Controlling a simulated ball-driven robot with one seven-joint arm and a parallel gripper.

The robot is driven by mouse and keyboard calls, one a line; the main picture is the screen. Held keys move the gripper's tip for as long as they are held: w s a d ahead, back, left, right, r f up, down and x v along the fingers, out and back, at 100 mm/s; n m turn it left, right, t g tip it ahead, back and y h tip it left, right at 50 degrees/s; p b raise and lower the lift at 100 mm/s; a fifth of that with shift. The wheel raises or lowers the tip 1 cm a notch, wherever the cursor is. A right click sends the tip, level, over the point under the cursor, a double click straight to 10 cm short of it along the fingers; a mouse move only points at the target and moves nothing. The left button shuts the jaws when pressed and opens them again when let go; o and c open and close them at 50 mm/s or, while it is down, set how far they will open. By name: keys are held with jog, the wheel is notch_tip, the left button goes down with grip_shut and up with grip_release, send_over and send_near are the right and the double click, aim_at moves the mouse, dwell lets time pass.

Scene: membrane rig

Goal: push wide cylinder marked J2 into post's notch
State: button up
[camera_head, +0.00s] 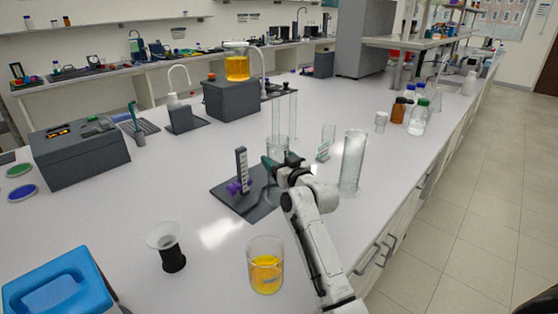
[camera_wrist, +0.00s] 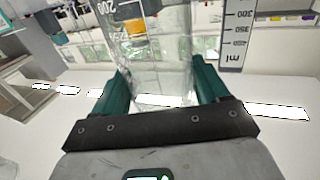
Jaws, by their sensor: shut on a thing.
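My gripper (camera_head: 279,163) is shut on a wide clear glass cylinder (camera_wrist: 150,50) with white graduation marks. The cylinder stands between the two green fingers; in the head view its glass (camera_head: 278,146) shows just behind them, its lower part partly hidden. No J2 mark is readable. A grey upright post (camera_head: 242,168) with white scale marks and purple pieces at its side stands on a dark base plate (camera_head: 233,200), left of my gripper. The post also shows right of the cylinder in the wrist view (camera_wrist: 237,40), with a gap between them. The notch is not clear.
Another tall glass cylinder (camera_head: 352,165) stands right of my gripper. A beaker of orange liquid (camera_head: 265,274) and a funnel on a black stand (camera_head: 169,248) are in front. Bottles (camera_head: 409,110) stand farther back right. The bench left of the base plate is mostly clear.

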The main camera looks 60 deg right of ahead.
jog(key=shift+w, duration=0.1)
jog(key=shift+w+d, duration=0.1)
jog(key=shift+w, duration=0.4)
jog(key=o, duration=1.3)
jog(key=b+v, duration=0.2)
jog(key=v, duration=0.8)
jog(key=shift+s, duration=0.35)
